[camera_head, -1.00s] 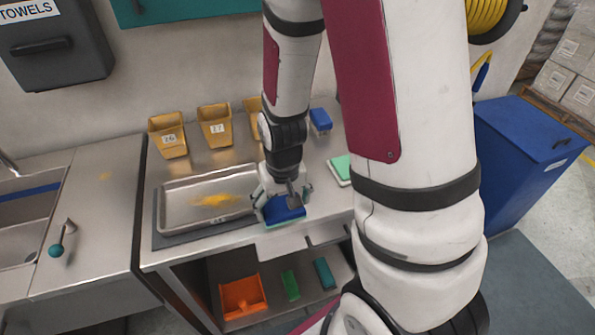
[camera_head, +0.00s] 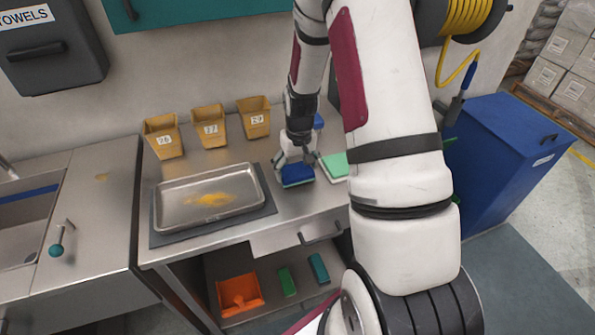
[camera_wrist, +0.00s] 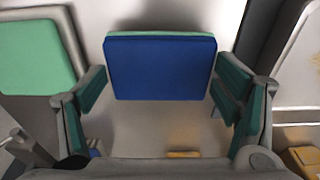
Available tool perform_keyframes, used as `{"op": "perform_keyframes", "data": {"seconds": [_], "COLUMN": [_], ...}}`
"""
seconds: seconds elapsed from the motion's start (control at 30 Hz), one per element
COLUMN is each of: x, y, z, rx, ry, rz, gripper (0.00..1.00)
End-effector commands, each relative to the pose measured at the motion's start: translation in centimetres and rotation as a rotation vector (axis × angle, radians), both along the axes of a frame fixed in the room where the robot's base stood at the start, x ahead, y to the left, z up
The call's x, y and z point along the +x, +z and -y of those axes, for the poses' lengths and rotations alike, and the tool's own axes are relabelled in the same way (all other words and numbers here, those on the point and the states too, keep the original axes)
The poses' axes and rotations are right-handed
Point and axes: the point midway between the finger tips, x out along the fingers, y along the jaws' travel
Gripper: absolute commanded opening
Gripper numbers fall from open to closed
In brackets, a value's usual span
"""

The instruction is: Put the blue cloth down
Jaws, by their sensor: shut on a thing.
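The blue cloth (camera_head: 297,175) is a flat folded pad with a pale green edge. It is over the steel counter, between the tray and a green cloth (camera_head: 335,166). My gripper (camera_head: 296,160) is shut on it from above. In the wrist view the blue cloth (camera_wrist: 160,68) sits between the two teal-padded fingers, and the green cloth (camera_wrist: 38,55) lies to its left. I cannot tell whether the blue cloth touches the counter.
A steel tray (camera_head: 162,214) with yellow powder lies on a dark mat (camera_head: 262,208). Several numbered tan bins (camera_head: 208,125) stand along the wall. Another blue item (camera_head: 319,121) is partly hidden behind my arm. The shelf below holds an orange container (camera_head: 239,294).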

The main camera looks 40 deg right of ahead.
Motion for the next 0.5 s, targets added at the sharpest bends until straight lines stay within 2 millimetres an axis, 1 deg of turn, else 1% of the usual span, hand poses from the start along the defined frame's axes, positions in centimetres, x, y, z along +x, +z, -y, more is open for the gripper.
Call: {"op": "perform_keyframes", "data": {"seconds": [0.07,0.17,0.5], "x": [-0.2,0.0,0.0], "y": [-0.9,-1.5,-1.8], "z": [0.0,0.0,0.0], "rx": [0.001,0.000,-0.001], "ry": [0.000,0.000,0.000], "rz": [-0.002,0.001,0.001], "gripper": [0.60,0.60,0.60]}}
